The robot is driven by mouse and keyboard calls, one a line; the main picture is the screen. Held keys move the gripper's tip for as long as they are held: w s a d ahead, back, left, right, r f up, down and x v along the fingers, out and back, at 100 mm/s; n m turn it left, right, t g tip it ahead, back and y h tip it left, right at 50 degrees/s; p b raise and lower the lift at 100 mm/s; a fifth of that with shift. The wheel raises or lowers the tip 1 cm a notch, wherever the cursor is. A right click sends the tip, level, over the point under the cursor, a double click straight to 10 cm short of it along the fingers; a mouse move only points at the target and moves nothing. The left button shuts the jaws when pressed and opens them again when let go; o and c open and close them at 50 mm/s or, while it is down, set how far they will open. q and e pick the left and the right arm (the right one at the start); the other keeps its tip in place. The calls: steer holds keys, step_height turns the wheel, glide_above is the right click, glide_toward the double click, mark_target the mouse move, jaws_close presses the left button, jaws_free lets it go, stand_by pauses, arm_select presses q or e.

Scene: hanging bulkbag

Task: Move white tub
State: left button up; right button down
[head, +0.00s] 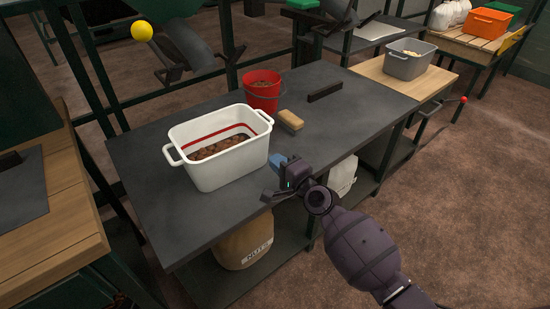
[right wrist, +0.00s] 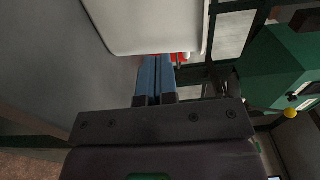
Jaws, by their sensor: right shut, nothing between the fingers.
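The white tub (head: 226,168) stands upright on the dark table, left of its middle. It has a red stripe inside, a handle at each end, and brown nuts (head: 222,147) in its bottom. My right gripper (head: 277,161) is at the tub's right front corner, low beside its wall. In the right wrist view its blue fingers (right wrist: 156,75) are shut together with nothing between them, and the white tub (right wrist: 145,25) fills the space ahead of them. I cannot tell whether they touch the tub. My left gripper is not in view.
On the dark table (head: 330,140), a red bucket (head: 262,92) stands behind the tub, with a tan brush-like block (head: 291,120) and a dark bar (head: 324,92) to the right. A grey tub (head: 409,61) sits on a wooden top at right. A nuts sack (head: 243,244) is below.

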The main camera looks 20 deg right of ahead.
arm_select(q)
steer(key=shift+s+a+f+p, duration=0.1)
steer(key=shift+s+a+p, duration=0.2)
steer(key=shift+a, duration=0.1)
arm_select(e)
steer(key=v, duration=0.8)
steer(key=shift+s, duration=0.3)
